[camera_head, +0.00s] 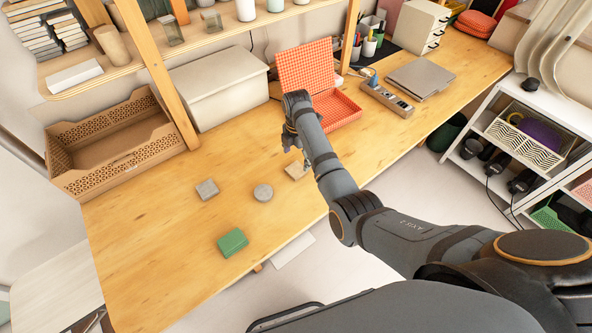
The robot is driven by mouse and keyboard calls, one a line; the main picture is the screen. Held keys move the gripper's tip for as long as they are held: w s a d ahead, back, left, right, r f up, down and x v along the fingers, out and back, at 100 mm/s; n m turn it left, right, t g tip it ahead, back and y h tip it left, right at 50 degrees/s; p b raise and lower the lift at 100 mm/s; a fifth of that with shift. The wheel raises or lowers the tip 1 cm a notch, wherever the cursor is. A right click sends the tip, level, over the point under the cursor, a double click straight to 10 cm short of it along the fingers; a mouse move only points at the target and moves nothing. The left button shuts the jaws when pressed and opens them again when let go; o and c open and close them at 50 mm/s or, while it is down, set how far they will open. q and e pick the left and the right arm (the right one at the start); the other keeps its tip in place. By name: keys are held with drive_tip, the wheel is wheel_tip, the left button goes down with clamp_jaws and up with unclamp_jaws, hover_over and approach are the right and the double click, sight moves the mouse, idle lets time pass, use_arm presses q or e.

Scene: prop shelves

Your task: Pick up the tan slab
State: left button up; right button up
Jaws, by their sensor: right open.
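The tan slab (295,171) lies flat on the wooden table, left of my right forearm, which hides part of it. My right gripper (294,150) is open and points down just behind and above the slab. Nothing shows between its fingers. I cannot tell whether the fingers touch the slab. My left gripper is not in view.
A grey round disc (263,192), a grey square block (207,189) and a green block (232,242) lie on the table (150,235). An open red patterned box (335,112) and a lidded grey box (218,88) stand behind.

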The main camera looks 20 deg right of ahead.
sight(296, 169)
wheel_tip(296, 169, down, 5)
drive_tip(key=shift+s+a+f+p, duration=0.1)
drive_tip(key=shift+a+p, duration=0.05)
drive_tip(key=shift+p, duration=0.15)
drive_tip(key=c, duration=1.3)
